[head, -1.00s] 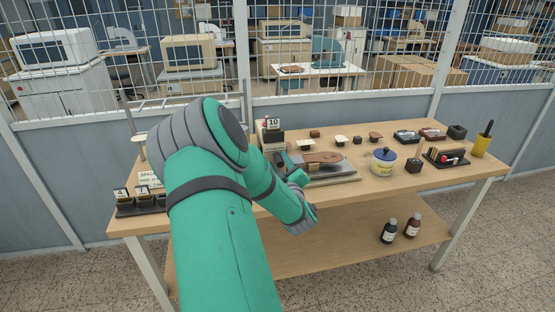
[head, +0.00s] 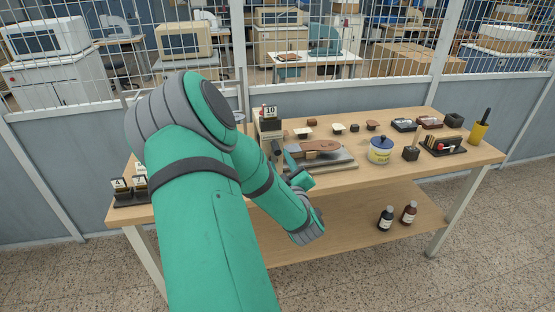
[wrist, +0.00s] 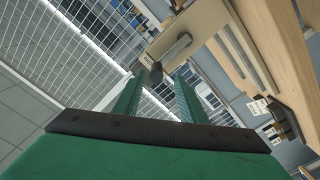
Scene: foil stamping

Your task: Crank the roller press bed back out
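The roller press (head: 270,130) stands at the back middle of the bench, partly hidden by my arm. Its flat bed (head: 335,165) lies to its right with a brown leather piece (head: 323,147) on it. In the wrist view, the crank (wrist: 177,46) is a grey bar on the press's pale side, ending in a dark knob (wrist: 155,72). My gripper (wrist: 158,82) is open, with its two green fingers apart and the knob in line with the gap near their tips. I cannot tell whether they touch it. In the head view my gripper (head: 294,170) is beside the press bed.
A blue-lidded jar (head: 381,150), a dark block (head: 411,153), a tool tray (head: 443,146) and a yellow cup (head: 477,132) stand to the right. Number cards (head: 130,187) stand at the left end. Bottles (head: 385,219) sit on the lower shelf. A mesh partition runs behind.

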